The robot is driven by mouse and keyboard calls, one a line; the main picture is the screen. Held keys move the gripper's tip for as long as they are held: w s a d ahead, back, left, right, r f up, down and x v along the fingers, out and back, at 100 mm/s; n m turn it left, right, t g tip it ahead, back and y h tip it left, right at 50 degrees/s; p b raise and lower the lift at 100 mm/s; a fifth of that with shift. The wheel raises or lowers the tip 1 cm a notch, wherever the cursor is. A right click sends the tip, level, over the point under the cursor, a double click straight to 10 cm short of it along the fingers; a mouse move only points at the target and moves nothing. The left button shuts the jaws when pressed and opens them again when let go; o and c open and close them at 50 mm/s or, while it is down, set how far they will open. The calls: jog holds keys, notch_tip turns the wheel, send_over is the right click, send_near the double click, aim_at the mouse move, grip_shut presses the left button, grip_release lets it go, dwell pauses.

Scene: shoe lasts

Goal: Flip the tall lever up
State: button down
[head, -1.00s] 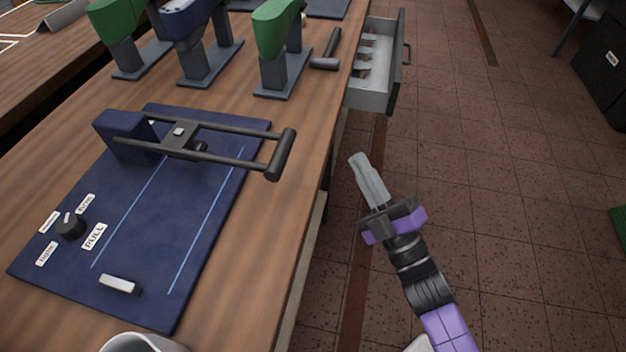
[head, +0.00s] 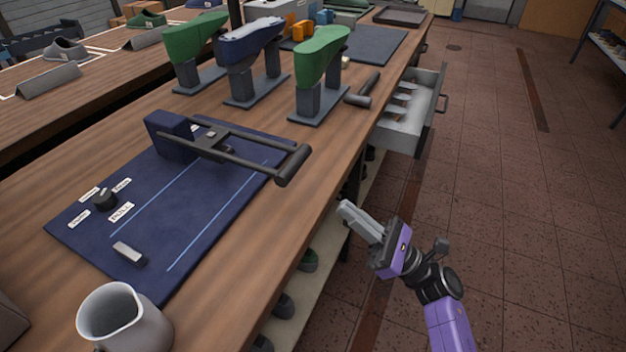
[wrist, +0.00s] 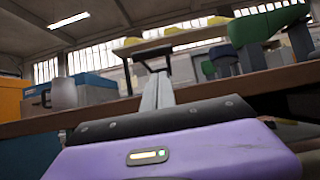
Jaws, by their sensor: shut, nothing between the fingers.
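The lever (head: 250,152) is a dark two-bar frame with a thick cross handle (head: 293,166) at its right end. It lies low, almost flat, reaching right from a navy block (head: 172,135) on the blue board (head: 190,228). The handle sits near the bench's right edge. My gripper (head: 343,208) is shut and empty, out over the floor beside the bench, to the lower right of the handle and apart from it. In the wrist view the closed fingers (wrist: 157,92) point toward the bench edge, and a dark frame (wrist: 152,62) shows beyond them.
An open drawer (head: 410,125) juts from the bench beyond my gripper. Shoe lasts on stands (head: 318,75) and a hammer (head: 363,92) are behind the lever. A grey jug (head: 125,318) stands at the near end. The floor at right is clear.

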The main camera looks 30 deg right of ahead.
jog(key=shift+r, duration=0.1)
jog(key=p+x, duration=0.2)
jog(key=x, duration=0.8)
dwell(0.5)
